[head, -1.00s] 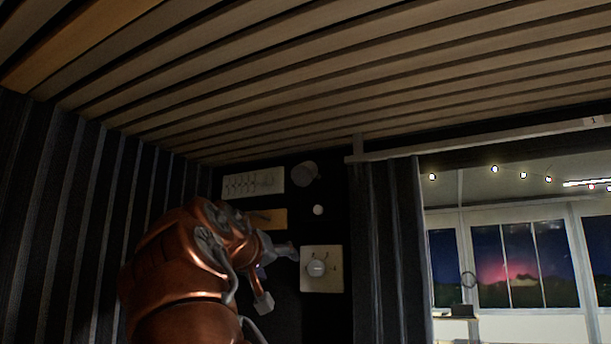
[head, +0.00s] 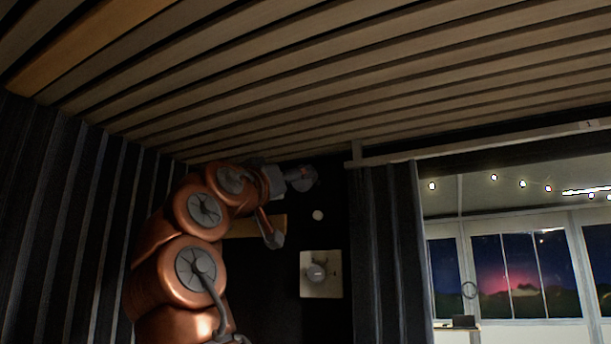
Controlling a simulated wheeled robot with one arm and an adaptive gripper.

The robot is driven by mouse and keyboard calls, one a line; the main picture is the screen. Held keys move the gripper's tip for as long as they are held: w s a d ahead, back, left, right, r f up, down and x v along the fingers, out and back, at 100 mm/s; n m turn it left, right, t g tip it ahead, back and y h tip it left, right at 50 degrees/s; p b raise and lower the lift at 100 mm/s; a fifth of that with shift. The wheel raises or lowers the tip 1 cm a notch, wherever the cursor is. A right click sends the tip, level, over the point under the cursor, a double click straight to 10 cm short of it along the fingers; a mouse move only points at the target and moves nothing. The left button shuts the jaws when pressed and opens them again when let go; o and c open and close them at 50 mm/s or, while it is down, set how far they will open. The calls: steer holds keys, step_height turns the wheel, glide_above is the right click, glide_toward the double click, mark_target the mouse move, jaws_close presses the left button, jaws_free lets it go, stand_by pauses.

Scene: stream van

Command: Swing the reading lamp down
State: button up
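A dark grey round fitting (head: 307,184), which looks like the reading lamp's head, is on the dark wall just under the ceiling, in the head view. My gripper (head: 291,176) is at its left side and overlaps it in the picture. I cannot tell whether they touch. The fingers are small and dark against the lamp, so their opening does not show. The lamp's mount and joint are not clearly visible.
A pale square panel with a dial (head: 334,288) is lower. A wooden board (head: 240,228) is partly behind my arm. A dark curtain (head: 385,240) hangs to the right, and the slatted ceiling (head: 330,80) is close above.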

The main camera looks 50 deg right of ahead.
mark_target(306, 189)
steer(key=p+x, duration=0.3)
steer(key=x, duration=0.4)
steer(key=shift+f, duration=0.1)
steer(key=shift+c, duration=0.3)
steer(key=c, duration=1.1)
